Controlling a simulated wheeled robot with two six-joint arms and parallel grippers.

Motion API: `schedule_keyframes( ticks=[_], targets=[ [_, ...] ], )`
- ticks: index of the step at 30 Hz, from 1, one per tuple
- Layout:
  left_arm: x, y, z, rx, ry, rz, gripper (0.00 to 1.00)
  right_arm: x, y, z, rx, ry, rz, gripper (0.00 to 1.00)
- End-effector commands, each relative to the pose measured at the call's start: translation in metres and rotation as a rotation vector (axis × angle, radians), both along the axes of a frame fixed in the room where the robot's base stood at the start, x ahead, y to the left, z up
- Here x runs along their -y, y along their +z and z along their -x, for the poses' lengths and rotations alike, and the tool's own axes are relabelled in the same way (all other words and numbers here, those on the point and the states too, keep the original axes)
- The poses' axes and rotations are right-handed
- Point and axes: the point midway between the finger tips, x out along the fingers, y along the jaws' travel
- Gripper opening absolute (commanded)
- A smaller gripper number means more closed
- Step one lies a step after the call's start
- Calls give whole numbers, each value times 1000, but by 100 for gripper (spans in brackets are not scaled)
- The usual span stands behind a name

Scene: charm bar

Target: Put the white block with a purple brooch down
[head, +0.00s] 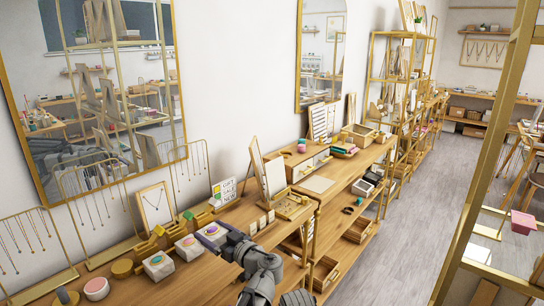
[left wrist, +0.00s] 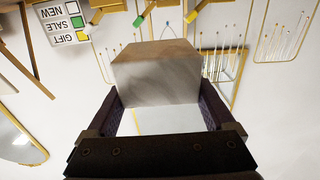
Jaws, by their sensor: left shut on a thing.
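My left gripper (head: 214,236) is shut on a white block with a purple brooch (head: 211,231) near the front of the long wooden counter. In the left wrist view the block (left wrist: 155,82) sits between the two dark fingers, its pale marbled side towards the camera. The brooch is not visible in that view. I cannot tell whether the block touches the counter. To its left stand a white block with a pink and purple brooch (head: 188,249) and a white block with a teal brooch (head: 158,266). My right gripper is not in view.
A row of small wooden stands with coloured tops (head: 188,216) lies behind the blocks. A sign reading GIFT, SALE, NEW (head: 224,190) stands behind. Necklace racks (head: 100,210) line the wall.

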Motion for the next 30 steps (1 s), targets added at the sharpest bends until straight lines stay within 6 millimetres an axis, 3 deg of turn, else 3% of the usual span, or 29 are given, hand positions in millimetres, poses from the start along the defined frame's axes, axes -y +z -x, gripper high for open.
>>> schedule_keyframes(
  ticks=[16,27,30],
  targets=[
    [0,-3,0,0,0,-2,0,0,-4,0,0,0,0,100],
    [0,-48,0,0,0,-2,0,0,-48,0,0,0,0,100],
    [0,-52,0,0,0,-2,0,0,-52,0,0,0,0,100]
  ],
)
